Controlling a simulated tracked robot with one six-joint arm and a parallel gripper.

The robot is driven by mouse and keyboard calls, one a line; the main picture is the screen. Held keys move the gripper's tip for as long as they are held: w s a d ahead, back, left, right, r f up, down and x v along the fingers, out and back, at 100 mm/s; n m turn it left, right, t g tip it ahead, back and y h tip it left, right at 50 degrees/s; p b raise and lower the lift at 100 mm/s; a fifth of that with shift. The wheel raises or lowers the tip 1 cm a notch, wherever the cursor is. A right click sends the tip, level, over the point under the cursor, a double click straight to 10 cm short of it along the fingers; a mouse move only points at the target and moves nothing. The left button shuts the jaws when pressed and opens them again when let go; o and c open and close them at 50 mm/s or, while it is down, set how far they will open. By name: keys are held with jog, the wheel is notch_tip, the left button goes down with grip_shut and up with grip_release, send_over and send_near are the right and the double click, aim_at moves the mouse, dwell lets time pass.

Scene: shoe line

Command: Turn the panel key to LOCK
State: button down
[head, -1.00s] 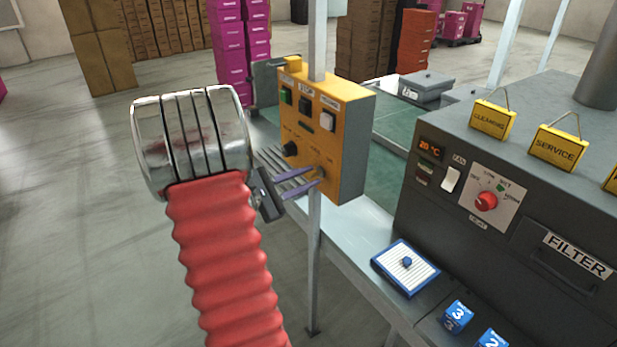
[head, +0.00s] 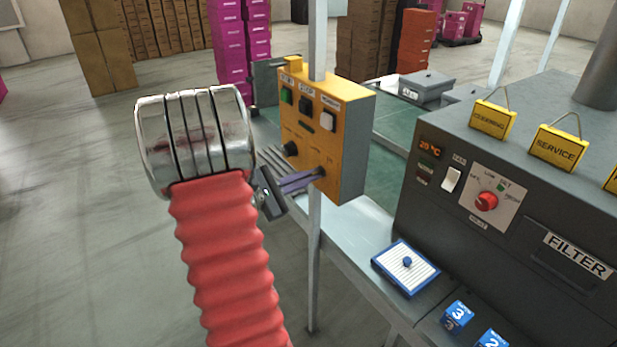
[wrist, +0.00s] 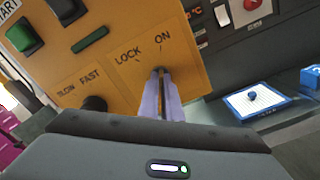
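The yellow control panel (head: 345,120) stands on a post. In the wrist view its face (wrist: 185,75) carries the LOCK and ON labels above the key (wrist: 159,72). The key is small and mostly hidden between my fingertips, so I cannot tell clearly which label it points to. My gripper (head: 318,173) reaches the lower right of the panel face. Its two pale purple fingers (wrist: 162,88) are close together, one on each side of the key, with a narrow dark gap between them.
A black SLOW/FAST knob (wrist: 95,103) sits left of the key. Green (head: 286,96), black and white buttons are above. The grey FILTER machine (head: 440,225) stands to the right, with a blue-edged pad (head: 388,258) on the bench.

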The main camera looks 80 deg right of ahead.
dwell(0.3)
jog(key=shift+n, duration=0.3)
jog(key=n, duration=1.3)
jog(key=shift+f, duration=0.1)
jog(key=shift+n, duration=0.3)
